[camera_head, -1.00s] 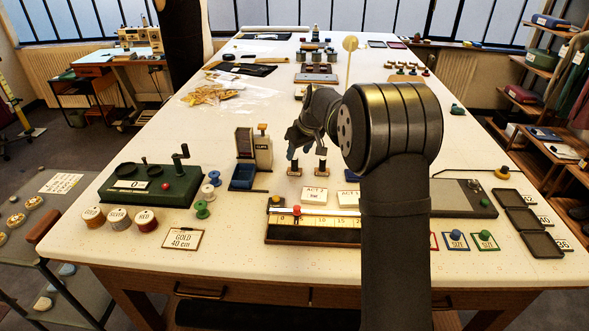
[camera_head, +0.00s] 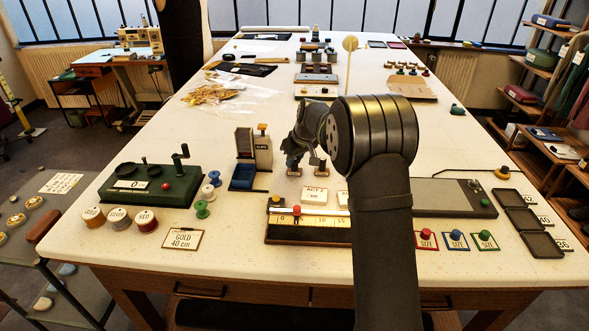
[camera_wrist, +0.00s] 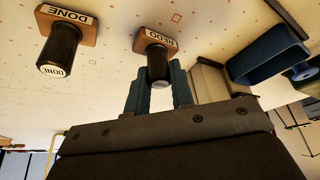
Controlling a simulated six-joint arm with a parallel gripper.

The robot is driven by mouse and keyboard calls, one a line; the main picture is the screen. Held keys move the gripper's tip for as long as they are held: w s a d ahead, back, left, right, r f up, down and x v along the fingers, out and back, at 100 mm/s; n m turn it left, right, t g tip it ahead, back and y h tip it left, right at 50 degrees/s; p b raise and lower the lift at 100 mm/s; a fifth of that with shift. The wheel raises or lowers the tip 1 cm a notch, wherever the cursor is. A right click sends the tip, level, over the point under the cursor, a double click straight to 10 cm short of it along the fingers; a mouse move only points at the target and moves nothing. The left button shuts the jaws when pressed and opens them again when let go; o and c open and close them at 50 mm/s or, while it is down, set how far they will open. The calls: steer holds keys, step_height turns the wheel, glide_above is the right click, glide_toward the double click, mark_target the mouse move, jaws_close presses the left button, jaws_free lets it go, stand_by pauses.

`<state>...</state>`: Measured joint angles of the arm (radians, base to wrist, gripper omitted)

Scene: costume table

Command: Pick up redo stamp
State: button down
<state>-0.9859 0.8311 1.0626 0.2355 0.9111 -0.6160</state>
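The redo stamp (camera_wrist: 157,40) stands on the table in the wrist view, with a wooden base lettered REDO and a dark handle. The fingers of my gripper (camera_wrist: 160,88) are on both sides of its handle, very close to it. I cannot tell whether they press on it. In the head view the redo stamp (camera_head: 294,172) is the left one of two stamps, and my gripper (camera_head: 296,154) is over it, hiding its upper part. The done stamp (camera_wrist: 60,45) stands apart to the left in the wrist view; in the head view it is on the right (camera_head: 320,166).
The ACT 2 card (camera_head: 314,195) and a ruler board (camera_head: 300,229) lie in front. A green machine (camera_head: 150,186) stands farther left. My arm hides part of the table's right middle.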

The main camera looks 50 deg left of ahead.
steer(key=shift+r, duration=0.1)
step_height(320, 180, up, 4)
steer(key=shift+r, duration=0.1)
steer(key=w+d+r, duration=0.5)
steer(key=d+r, duration=0.1)
steer(key=d, duration=0.4)
steer(key=shift+w+d+r, duration=0.15)
steer(key=shift+d+r, duration=0.1)
steer(key=shift+r, duration=0.05)
